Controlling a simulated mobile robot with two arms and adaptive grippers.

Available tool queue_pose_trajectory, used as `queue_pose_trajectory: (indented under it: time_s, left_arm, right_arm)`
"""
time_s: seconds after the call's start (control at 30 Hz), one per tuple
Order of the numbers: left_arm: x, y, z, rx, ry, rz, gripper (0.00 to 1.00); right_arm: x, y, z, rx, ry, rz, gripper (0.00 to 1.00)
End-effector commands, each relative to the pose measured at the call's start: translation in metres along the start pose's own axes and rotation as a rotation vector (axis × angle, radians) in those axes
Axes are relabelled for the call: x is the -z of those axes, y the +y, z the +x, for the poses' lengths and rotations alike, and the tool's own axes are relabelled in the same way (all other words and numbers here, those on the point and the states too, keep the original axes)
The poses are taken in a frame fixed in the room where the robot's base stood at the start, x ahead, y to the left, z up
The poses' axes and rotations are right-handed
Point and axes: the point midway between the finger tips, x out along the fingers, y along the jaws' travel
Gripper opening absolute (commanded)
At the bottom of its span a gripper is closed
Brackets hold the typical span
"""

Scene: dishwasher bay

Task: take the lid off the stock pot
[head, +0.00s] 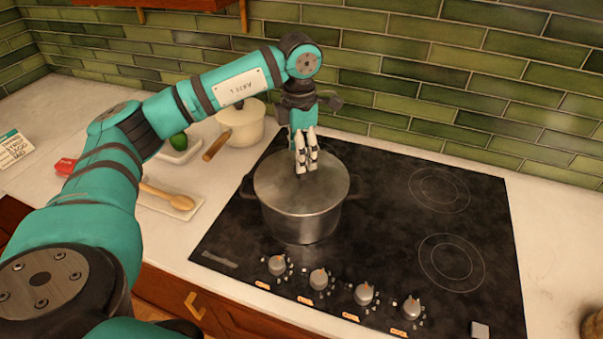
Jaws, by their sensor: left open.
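The stock pot (303,221) is a grey metal pot with side handles, standing on the left part of the black hob. Its round metal lid (276,185) sits on top. My left gripper (307,169) points down over the middle of the lid, with its fingers apart. The fingers hide the lid's centre, so I cannot tell whether there is a knob or whether they touch it. My right gripper is not in view.
The black hob (400,240) has free burners on the right and several knobs along its front. A cream saucepan (241,126) with a wooden handle stands behind left. A green tiled wall (420,65) closes the back.

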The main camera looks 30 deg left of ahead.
Motion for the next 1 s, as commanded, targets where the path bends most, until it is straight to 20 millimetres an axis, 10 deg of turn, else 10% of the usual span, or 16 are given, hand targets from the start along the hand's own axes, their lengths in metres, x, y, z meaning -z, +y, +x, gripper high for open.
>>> queue_pose_trajectory:
  time_s: [0.6,1.0]
  left_arm:
    - [-0.004,-0.001,0.048,0.001,0.001,0.0,0.6]
    - [-0.004,-0.001,0.048,0.001,0.001,0.0,0.08]
  right_arm:
    - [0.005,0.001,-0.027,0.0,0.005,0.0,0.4]
    - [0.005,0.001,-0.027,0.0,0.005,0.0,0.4]
